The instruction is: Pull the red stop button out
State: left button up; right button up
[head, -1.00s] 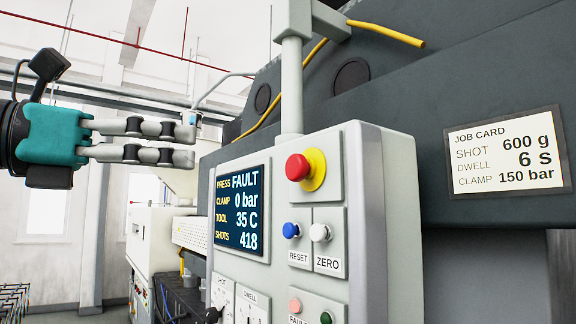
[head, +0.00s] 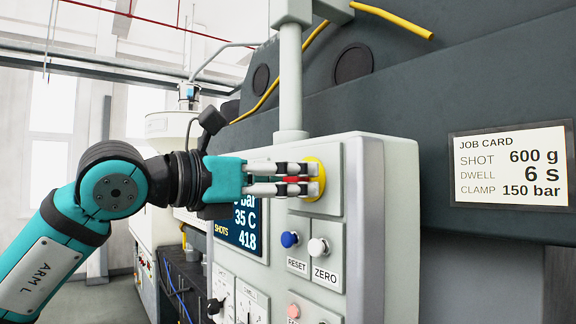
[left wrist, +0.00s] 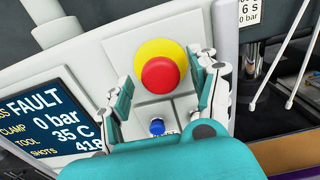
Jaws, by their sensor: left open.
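The red stop button (left wrist: 160,76) sits on a round yellow base (left wrist: 158,56) on the grey control panel. In the head view the red button (head: 292,179) shows only as a strip between the fingers, with the yellow base (head: 316,180) behind it. My left gripper (head: 310,180) is open, its two fingers reaching toward the panel around the button. In the left wrist view the gripper's (left wrist: 164,82) fingers stand on either side of the button, with a gap on both sides. My right gripper is not in view.
Below the stop button are a blue RESET button (head: 290,239) and a white ZERO button (head: 318,247). A dark display (head: 247,230) is left of them, partly hidden by my gripper. A job card (head: 511,165) is at the right.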

pick_arm(q)
jog(key=shift+w+d, duration=0.1)
jog(key=shift+d, duration=0.05)
grip_shut()
dwell(0.4)
